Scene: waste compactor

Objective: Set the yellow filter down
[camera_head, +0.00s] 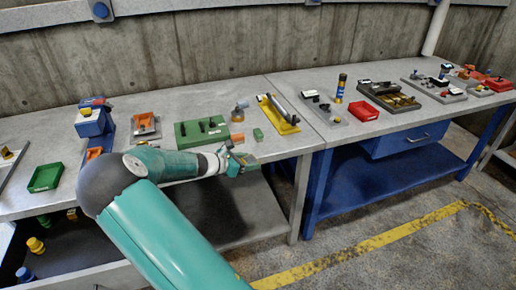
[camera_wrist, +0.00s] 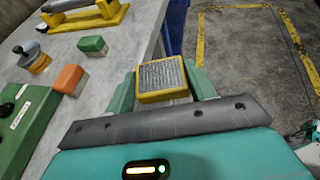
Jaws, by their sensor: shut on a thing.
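The yellow filter (camera_wrist: 161,78) is a small square block with a yellow frame and a grey mesh face. It sits between the two green fingers of my gripper (camera_wrist: 160,88) in the wrist view, and the fingers are shut on it. In the head view my gripper (camera_head: 242,162) is at the front edge of the left workbench (camera_head: 270,145). The filter is too small there to make out clearly. In the wrist view the filter appears at the bench edge, with a blue leg and the floor behind it.
A green block (camera_wrist: 92,46), an orange block (camera_wrist: 70,79) and a green tray with black parts (camera_head: 201,132) lie near my gripper. A yellow stand with a grey cylinder (camera_head: 281,116) is further back. A red tray (camera_head: 364,111) is on the right bench.

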